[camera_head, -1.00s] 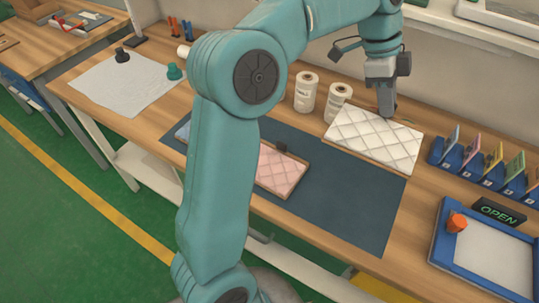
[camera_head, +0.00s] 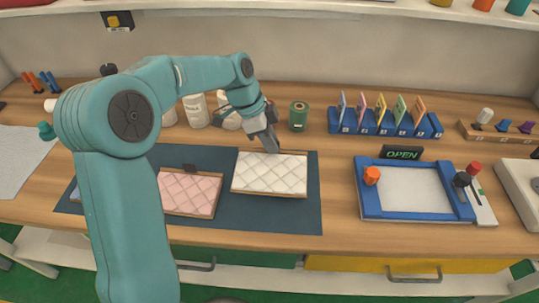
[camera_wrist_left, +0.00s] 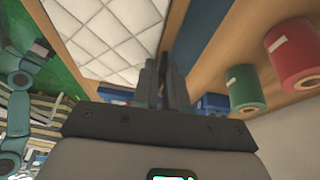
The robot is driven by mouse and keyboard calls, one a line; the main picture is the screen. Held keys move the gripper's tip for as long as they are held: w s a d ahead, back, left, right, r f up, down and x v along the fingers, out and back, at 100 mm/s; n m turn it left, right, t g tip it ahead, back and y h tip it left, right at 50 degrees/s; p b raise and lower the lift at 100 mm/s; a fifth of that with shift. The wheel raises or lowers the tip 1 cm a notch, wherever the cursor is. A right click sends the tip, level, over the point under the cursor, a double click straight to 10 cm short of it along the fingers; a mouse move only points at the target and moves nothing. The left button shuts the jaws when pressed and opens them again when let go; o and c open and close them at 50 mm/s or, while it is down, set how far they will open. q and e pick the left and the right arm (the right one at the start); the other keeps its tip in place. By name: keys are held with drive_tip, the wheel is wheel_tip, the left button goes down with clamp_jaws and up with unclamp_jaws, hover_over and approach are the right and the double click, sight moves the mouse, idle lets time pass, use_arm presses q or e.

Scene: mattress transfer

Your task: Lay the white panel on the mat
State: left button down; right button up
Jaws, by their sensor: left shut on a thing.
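The white quilted panel (camera_head: 270,174) with a wooden rim lies flat at the right part of the dark blue mat (camera_head: 290,217). My left gripper (camera_head: 271,148) is shut on the panel's back edge. In the left wrist view the panel (camera_wrist_left: 115,35) fills the upper left, beside the closed fingers (camera_wrist_left: 163,80). Whether its underside touches the mat, I cannot tell. A pink quilted panel (camera_head: 190,194) lies on the mat to the left, partly behind my arm. My right gripper is not in view.
White rolls (camera_head: 196,110) and a green roll (camera_head: 299,116) stand behind the mat. A blue rack (camera_head: 380,130) of colored cards is at the back right. A blue-framed tray (camera_head: 415,216) with an orange knob (camera_head: 371,175) sits to the right. Bare wood (camera_head: 335,190) separates mat and tray.

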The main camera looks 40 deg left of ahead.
sight(270, 156)
use_arm(q)
wheel_tip(270, 156, down, 5)
drive_tip(key=shift+a+f, duration=0.1)
drive_tip(key=shift+f, duration=0.1)
drive_tip(key=shift+r, duration=0.1)
drive_tip(key=c, duration=1.2)
unclamp_jaws()
drive_tip(key=shift+o, duration=0.2)
